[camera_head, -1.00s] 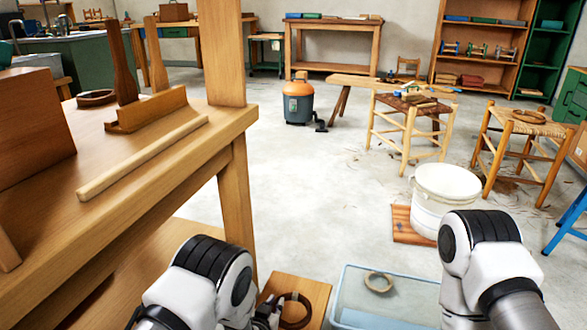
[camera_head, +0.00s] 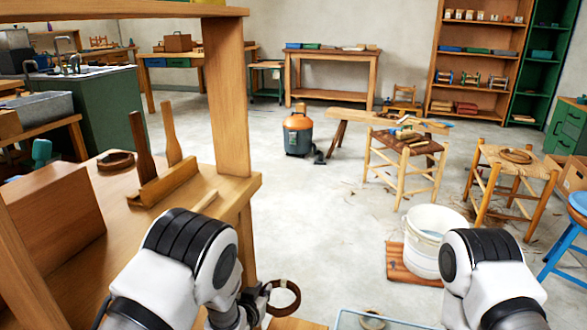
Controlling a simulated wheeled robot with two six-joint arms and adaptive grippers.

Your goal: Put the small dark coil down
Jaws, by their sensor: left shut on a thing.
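The small dark coil (camera_head: 298,299) is a dark brown ring at the bottom centre. My left gripper (camera_head: 263,292) is shut on its left side and holds it upright, beside the wooden workbench's right leg. A wooden surface (camera_head: 297,324) shows just below the coil; whether they touch is hard to tell. Another dark coil (camera_head: 115,161) lies on the workbench (camera_head: 110,212) at left. My right arm enters at the lower right, but its gripper is out of view.
A clear bin (camera_head: 385,320) with a pale coil (camera_head: 372,321) is cut off at the bottom edge. A white bucket (camera_head: 432,245) stands on a wooden board (camera_head: 400,265). Two woven stools (camera_head: 405,145) (camera_head: 512,160) stand behind. The middle floor is clear.

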